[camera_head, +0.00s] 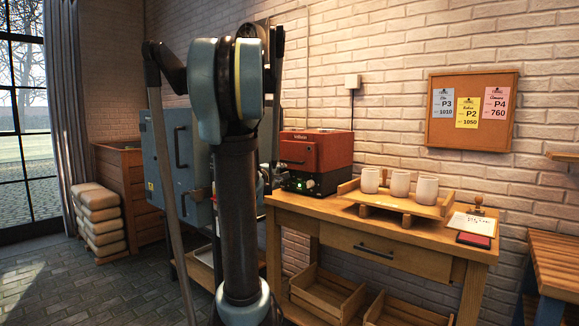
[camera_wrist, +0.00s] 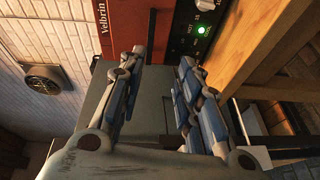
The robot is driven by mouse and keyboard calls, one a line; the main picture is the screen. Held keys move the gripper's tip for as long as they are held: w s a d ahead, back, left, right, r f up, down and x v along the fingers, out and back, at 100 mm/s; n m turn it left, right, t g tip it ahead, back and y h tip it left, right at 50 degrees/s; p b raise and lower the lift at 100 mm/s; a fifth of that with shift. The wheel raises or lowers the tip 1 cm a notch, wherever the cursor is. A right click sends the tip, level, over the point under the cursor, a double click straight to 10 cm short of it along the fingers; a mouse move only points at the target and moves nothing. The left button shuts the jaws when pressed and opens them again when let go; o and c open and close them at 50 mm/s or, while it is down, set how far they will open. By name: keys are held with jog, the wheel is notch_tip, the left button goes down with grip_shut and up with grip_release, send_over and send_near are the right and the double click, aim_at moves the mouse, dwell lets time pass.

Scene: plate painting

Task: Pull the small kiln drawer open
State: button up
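The small kiln (camera_head: 331,149) is a red box over a black control panel with a green light, standing on the wooden workbench. A dark bar handle (camera_head: 292,161) is on its red front. In the wrist view the red front (camera_wrist: 122,28) shows at the top, turned sideways, with its black handle (camera_wrist: 151,30). No gap shows around the front. My gripper (camera_wrist: 157,68) is open, its two blue-padded fingers apart with nothing between them. In the picture the handle lies beyond the gap between the fingertips; no contact shows. My arm hides most of the gripper in the head view.
The workbench (camera_head: 447,239) has its own shut drawer with a dark handle (camera_head: 374,251). A wooden tray (camera_head: 434,209) with three pale cups stands right of the kiln. A large grey-blue cabinet (camera_head: 157,168) stands left behind my arm. Floor at front left is clear.

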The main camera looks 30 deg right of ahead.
aim_at(290, 162)
jog(key=shift+n+t, duration=0.5)
jog(key=shift+n, duration=0.4)
jog(key=x, duration=2)
jog(key=shift+w+a+r, duration=0.15)
jog(key=shift+w+r, duration=0.05)
jog(key=shift+w, duration=0.1)
grip_shut()
